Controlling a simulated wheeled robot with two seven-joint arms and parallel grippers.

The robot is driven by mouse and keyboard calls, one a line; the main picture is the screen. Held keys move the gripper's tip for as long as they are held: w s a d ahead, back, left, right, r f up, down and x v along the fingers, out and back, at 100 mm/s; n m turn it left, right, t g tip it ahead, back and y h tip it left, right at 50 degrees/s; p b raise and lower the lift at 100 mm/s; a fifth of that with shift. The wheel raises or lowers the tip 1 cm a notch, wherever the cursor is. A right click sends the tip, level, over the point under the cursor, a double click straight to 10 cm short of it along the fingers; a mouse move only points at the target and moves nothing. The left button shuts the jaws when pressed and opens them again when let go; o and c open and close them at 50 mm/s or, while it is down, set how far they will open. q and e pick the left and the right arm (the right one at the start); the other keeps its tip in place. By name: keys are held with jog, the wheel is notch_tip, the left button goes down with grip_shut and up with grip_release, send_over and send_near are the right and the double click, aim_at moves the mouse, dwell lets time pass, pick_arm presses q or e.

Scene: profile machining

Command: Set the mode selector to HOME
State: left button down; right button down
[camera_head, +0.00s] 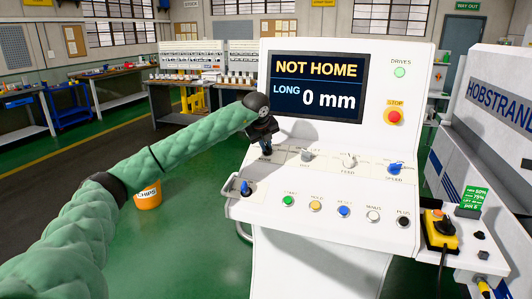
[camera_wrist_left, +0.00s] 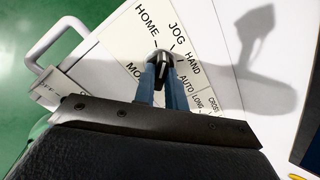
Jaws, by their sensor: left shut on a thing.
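The mode selector (camera_wrist_left: 162,56) is a small dark knob on the white console panel, in the left wrist view. The labels HOME, JOG, HAND and AUTO stand around it. HOME is at its upper left. My left gripper (camera_wrist_left: 162,85) is shut on the knob, with its two bluish fingers on either side. Which label the knob points to I cannot tell for sure. In the head view my left gripper (camera_head: 266,151) reaches down to the left end of the console's upper control row and hides the selector. The screen (camera_head: 317,87) reads NOT HOME and LONG 0 mm. My right gripper is not in view.
The white console (camera_head: 330,218) has further knobs right of my gripper, including a blue speed knob (camera_head: 395,168). Several buttons line its front row. A red stop button (camera_head: 394,116) is beside the screen. An orange chips bin (camera_head: 148,195) stands on the floor behind my arm.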

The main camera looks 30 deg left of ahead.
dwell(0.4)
pick_arm(q)
jog(key=shift+f+n+b, duration=0.1)
jog(key=shift+n+b, duration=0.75)
jog(key=shift+n, duration=0.25)
jog(key=shift+n+b, duration=0.85)
jog(key=shift+n, duration=0.35)
jog(key=c, duration=1.3)
grip_release()
jog(key=shift+r, duration=0.25)
jog(key=p+v, duration=0.1)
jog(key=v, duration=0.5)
jog(key=shift+s+d+r, duration=0.1)
jog(key=shift+s+r, duration=0.15)
jog(key=shift+r, duration=0.1)
